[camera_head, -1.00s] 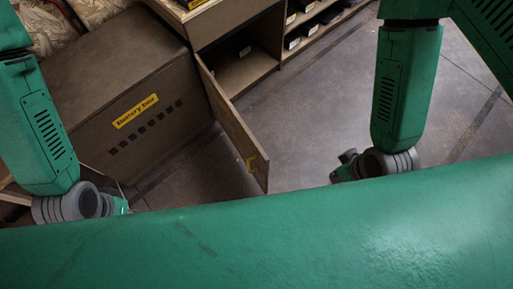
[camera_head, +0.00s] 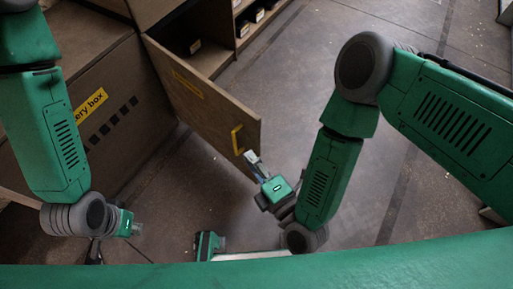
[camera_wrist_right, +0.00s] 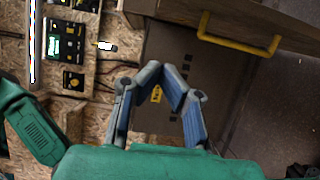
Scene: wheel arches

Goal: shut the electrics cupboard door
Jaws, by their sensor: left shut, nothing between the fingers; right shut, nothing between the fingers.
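The cupboard door (camera_head: 195,88) is a brown panel with a yellow label and a yellow handle (camera_head: 236,140) near its free edge. It stands open, swung out from the cupboard (camera_head: 207,62), whose inside shows. In the right wrist view the handle (camera_wrist_right: 240,42) is at the top right. My right gripper (camera_head: 251,157) is shut and empty, its tips close beside the door's lower free corner, below the handle. I cannot tell whether they touch the door. It also shows in the wrist view (camera_wrist_right: 164,72). My left gripper (camera_head: 137,229) is shut and empty, low at the left, away from the door.
The battery box (camera_head: 120,125) stands left of the door, partly behind my left arm. Shelves with dark bins (camera_head: 258,14) stand at the top. An electrics panel (camera_wrist_right: 68,45) shows in the wrist view. Open floor (camera_head: 300,60) lies right of the door.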

